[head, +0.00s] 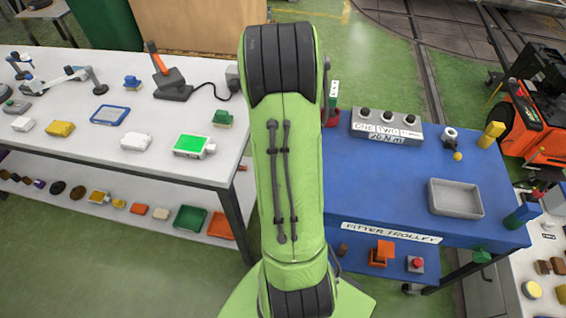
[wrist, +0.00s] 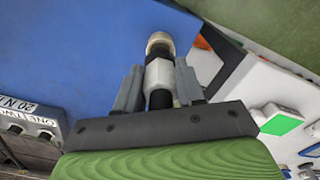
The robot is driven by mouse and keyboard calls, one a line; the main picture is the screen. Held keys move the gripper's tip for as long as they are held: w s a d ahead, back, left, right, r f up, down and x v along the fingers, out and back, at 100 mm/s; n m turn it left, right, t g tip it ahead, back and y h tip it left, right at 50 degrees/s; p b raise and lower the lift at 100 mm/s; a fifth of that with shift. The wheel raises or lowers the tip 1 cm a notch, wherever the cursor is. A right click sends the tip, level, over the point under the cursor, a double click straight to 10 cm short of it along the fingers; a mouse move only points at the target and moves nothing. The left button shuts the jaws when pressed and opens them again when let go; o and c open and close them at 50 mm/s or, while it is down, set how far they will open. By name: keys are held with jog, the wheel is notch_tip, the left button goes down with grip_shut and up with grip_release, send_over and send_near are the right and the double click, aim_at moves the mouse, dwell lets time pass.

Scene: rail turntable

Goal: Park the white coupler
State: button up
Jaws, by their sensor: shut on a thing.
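The white coupler (wrist: 159,74) is in the wrist view, with a white collar, dark bands and a cream rounded end. My gripper (wrist: 158,84) is shut on it, one grey finger on each side. It is over or near the edge of the blue trolley top (wrist: 90,50); I cannot tell its height. In the head view my green arm hides the gripper and coupler. A grey block (head: 387,128) labelled ONE, TWO and 20 N M stands at the trolley's back, with three dark round spots on its top. It shows also in the wrist view (wrist: 28,124).
A grey tray (head: 455,198), a yellow block (head: 490,135) and a small black-and-white fitting (head: 450,135) are on the trolley's right. A white bench (head: 75,140) with tools stands left. The trolley's middle is clear. An orange machine (head: 535,125) stands beyond right.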

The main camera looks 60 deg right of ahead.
jog(key=shift+f+b, duration=1.25)
jog(key=shift+f, duration=0.3)
jog(key=o, duration=1.2)
jog(key=shift+o, duration=0.2)
notch_tip(320, 180, up, 16)
jog(key=p, duration=0.3)
jog(key=shift+f, duration=0.1)
